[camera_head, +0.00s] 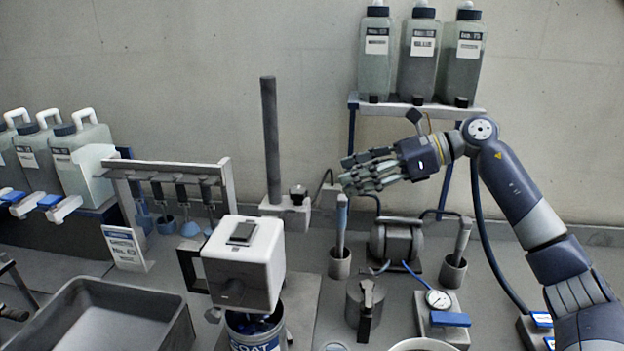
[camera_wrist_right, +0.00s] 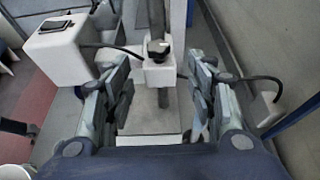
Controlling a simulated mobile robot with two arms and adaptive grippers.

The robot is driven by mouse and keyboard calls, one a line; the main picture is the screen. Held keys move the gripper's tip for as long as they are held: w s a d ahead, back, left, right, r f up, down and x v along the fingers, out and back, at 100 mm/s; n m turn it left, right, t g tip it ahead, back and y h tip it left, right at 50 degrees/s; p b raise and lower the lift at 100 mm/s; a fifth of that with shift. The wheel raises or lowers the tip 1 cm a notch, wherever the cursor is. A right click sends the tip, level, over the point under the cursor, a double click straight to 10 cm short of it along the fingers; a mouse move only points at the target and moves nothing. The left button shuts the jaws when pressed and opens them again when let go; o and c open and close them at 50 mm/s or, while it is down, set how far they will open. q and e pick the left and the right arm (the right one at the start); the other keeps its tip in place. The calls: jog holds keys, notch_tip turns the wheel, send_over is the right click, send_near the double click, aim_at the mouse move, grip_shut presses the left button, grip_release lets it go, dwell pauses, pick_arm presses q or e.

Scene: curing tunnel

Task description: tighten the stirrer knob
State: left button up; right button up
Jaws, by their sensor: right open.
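The stirrer's white motor head (camera_head: 242,262) sits over a can (camera_head: 262,335) marked COAT. Behind it a grey upright rod (camera_head: 269,135) passes through a white clamp block (camera_head: 289,212). The black stirrer knob (camera_head: 298,190) is on that block. My right gripper (camera_head: 352,174) is open and empty, to the right of the knob and a little higher in the head view. In the right wrist view the knob (camera_wrist_right: 158,48) shows ahead, framed between the open fingers (camera_wrist_right: 158,85), with no contact visible. My left gripper is in neither view.
Bottles (camera_head: 420,55) stand on a raised shelf (camera_head: 470,111) behind my right arm. Below the hand are a blue-handled tool in a cup (camera_head: 339,262), a motor-like unit (camera_head: 396,242) and a lidded pot (camera_head: 364,300). A rack (camera_head: 165,170) and an empty grey tray (camera_head: 105,315) are left.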

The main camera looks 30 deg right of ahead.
aim_at(304, 190)
jog(key=p+x, duration=0.3)
jog(key=x, duration=0.5)
jog(key=shift+w+a, duration=0.1)
jog(key=shift+a, duration=0.3)
jog(key=shift+w+a+f, duration=0.3)
jog(key=shift+a, duration=0.15)
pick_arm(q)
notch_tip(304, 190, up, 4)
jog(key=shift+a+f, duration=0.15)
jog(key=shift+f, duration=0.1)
pick_arm(e)
jog(key=shift+c, duration=1.4)
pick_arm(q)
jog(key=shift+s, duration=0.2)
pick_arm(e)
jog(key=c, duration=0.8)
